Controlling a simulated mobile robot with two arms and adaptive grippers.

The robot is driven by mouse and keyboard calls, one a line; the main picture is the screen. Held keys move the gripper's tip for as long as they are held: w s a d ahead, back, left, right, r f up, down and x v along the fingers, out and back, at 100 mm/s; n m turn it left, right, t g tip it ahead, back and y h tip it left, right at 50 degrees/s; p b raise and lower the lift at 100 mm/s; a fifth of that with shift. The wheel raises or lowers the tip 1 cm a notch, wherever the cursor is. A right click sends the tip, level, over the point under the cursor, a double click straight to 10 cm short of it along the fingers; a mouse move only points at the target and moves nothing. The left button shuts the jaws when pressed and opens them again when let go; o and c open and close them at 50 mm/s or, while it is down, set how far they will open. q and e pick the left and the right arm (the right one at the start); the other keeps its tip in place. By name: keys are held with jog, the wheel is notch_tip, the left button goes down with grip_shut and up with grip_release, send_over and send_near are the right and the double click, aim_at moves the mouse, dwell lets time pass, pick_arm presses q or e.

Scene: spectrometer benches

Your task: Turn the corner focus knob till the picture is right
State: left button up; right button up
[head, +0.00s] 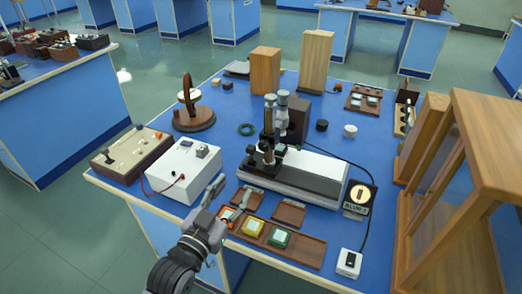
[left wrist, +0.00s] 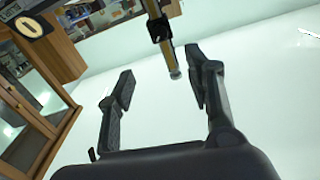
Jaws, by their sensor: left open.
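A grey and black optical instrument (head: 272,150) with an upright tube stands on a long white-topped base (head: 318,172) in the middle of the blue bench. I cannot pick out the corner focus knob for sure in the head view. My left gripper (head: 229,203) is open and empty, over the bench's front edge by the wooden tray. In the left wrist view, the open fingers (left wrist: 158,90) spread wide. A brass-coloured rod with a black collar (left wrist: 165,40) ends in a small round tip between and beyond them, apart from both fingers. My right gripper is not in view.
A wooden tray (head: 313,253) with coloured square pieces lies at the front. A white power box (head: 183,172) stands left of my gripper. A black dial box (head: 359,197) and a tall wooden glazed case (head: 436,225) stand at the right.

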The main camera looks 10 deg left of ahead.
aim_at(263, 148)
pick_arm(q)
jog(key=p+x, duration=0.2)
jog(key=x, duration=1.5)
jog(key=shift+c, duration=0.3)
grip_shut()
